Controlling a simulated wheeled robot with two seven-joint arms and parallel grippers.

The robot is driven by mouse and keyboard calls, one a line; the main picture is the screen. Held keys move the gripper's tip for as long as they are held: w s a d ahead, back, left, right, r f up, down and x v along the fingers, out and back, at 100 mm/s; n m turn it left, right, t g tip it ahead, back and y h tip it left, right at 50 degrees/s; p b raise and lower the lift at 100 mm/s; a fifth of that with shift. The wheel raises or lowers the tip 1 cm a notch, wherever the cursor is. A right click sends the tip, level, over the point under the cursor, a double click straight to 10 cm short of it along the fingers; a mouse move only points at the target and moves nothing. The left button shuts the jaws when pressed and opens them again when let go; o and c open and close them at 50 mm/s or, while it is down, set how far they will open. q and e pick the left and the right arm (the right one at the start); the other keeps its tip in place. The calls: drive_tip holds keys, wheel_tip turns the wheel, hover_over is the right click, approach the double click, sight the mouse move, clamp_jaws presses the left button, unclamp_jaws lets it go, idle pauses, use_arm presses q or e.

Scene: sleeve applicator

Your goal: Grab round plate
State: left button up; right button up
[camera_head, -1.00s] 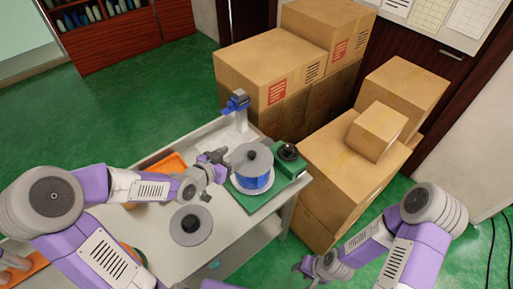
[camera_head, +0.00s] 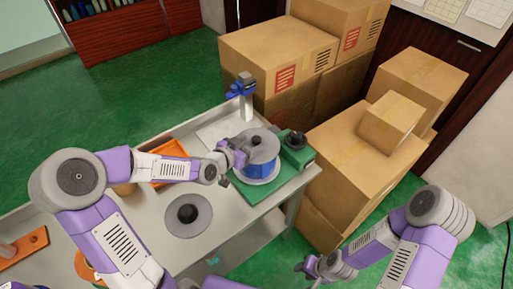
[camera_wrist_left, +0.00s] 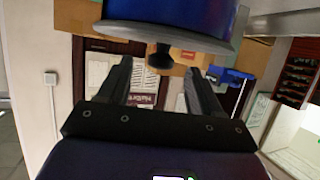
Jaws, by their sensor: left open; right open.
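A round grey plate (camera_head: 258,138) tops a blue drum (camera_head: 262,167) on a green base (camera_head: 287,178) at the table's right end. Contact cannot be told. Another round grey disc with a dark centre (camera_head: 188,215) lies flat on the table. My right gripper (camera_head: 312,268) is open and empty beyond the table's near right edge.
A blue clamp on a post (camera_head: 243,92) stands behind the drum. A black knob (camera_head: 295,140) sits on the green base. An orange tray (camera_head: 168,152) is behind my left arm. Cardboard boxes (camera_head: 340,165) stand close to the table's right side.

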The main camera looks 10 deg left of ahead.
use_arm(q)
drive_tip(key=shift+x, duration=1.1)
clamp_jaws()
drive_tip(key=shift+r, duration=0.1)
